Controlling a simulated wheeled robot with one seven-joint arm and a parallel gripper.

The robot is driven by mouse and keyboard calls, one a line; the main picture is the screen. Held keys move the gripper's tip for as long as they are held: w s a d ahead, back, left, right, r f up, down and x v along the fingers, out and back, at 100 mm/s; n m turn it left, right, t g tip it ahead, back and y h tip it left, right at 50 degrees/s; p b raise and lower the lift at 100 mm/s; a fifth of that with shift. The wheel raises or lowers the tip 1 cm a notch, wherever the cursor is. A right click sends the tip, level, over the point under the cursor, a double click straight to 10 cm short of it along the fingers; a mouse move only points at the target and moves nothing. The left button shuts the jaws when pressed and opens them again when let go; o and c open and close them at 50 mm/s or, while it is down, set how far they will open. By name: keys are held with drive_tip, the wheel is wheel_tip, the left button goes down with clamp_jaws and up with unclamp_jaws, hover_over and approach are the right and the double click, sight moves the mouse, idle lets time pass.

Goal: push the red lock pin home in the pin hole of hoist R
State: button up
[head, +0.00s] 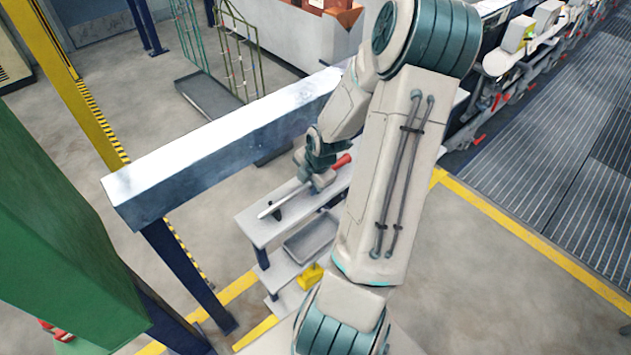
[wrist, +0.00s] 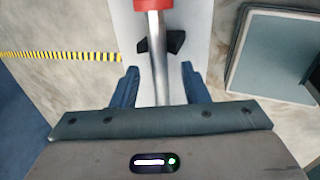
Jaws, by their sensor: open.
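The lock pin has a red handle (head: 342,161) and a long silver shaft (head: 285,201), and lies on a small grey stand (head: 250,223). In the wrist view the red end (wrist: 152,4) is at the top edge, and the shaft (wrist: 157,70) runs down between my fingers. A dark rest (wrist: 146,45) sits under the shaft. My gripper (wrist: 158,85) is open, one finger on each side of the shaft, with gaps visible. In the head view my gripper (head: 320,177) is over the pin, partly hidden by my arm. I cannot make out the pin hole of hoist R.
A grey tray (head: 310,238) and a yellow item (head: 311,276) are on lower shelves. A green column (head: 60,230) is at left. Open floor (head: 480,270) lies at right.

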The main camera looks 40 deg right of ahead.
drive_tip(key=shift+f, duration=0.15)
clamp_jaws()
drive_tip(key=shift+w, duration=0.1)
drive_tip(key=shift+r+p, duration=0.3)
drive_tip(key=shift+r, duration=0.45)
drive_tip(key=s+d+r+p, duration=0.3)
drive_tip(key=s+r+p, duration=0.3)
drive_tip(key=s+r, duration=0.3)
drive_tip(key=shift+s+d+r+p, duration=0.25)
drive_tip(key=shift+s+d+p, duration=0.1)
drive_tip(key=shift+s, duration=0.65)
